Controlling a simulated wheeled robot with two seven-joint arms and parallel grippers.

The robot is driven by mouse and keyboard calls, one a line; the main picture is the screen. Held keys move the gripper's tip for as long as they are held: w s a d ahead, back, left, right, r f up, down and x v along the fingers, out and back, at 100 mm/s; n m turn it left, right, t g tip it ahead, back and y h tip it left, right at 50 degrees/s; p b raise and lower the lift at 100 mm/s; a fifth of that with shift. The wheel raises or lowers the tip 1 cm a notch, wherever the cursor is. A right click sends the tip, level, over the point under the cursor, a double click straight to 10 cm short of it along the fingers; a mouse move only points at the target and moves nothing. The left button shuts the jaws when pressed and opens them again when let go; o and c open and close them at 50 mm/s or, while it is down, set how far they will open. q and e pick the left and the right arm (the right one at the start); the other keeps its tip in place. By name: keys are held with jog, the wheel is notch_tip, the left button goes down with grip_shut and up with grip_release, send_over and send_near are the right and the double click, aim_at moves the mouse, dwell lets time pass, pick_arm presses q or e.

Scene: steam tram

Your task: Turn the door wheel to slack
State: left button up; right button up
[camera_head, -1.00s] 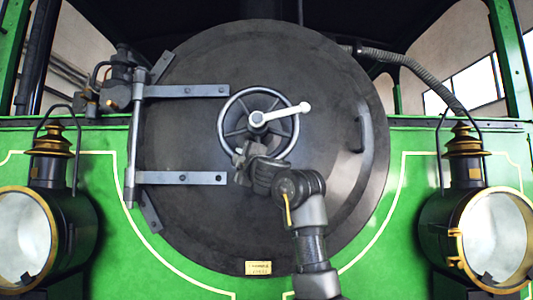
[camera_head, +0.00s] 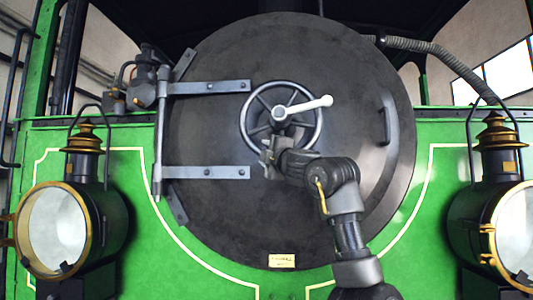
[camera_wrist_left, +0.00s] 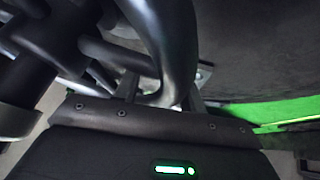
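The door wheel (camera_head: 318,127) is a grey spoked ring at the middle of the round black door (camera_head: 215,130). A white lever handle (camera_head: 310,105) crosses its hub and points right, tilted slightly up. My left gripper (camera_head: 268,152) is at the wheel's lower left rim; my dark wrist partly hides the rim's bottom. In the left wrist view the thick rim (camera_wrist_left: 165,45) passes between the finger tips of my left gripper (camera_wrist_left: 163,98). The fingers stand apart, with narrow gaps beside the rim. Whether they touch it is unclear. My right gripper is not seen.
Two hinge straps (camera_head: 205,172) lie across the door's left side, and a curved grab handle (camera_head: 385,120) is on its right. Brass-trimmed lamps flank the door at left (camera_head: 60,232) and right (camera_head: 512,235). A ribbed hose (camera_head: 445,55) runs at upper right.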

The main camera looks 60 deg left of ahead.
pick_arm(q)
jog(key=b+v, duration=0.4)
jog(key=v, duration=0.7)
jog(key=shift+w+a, duration=0.1)
dwell(0.5)
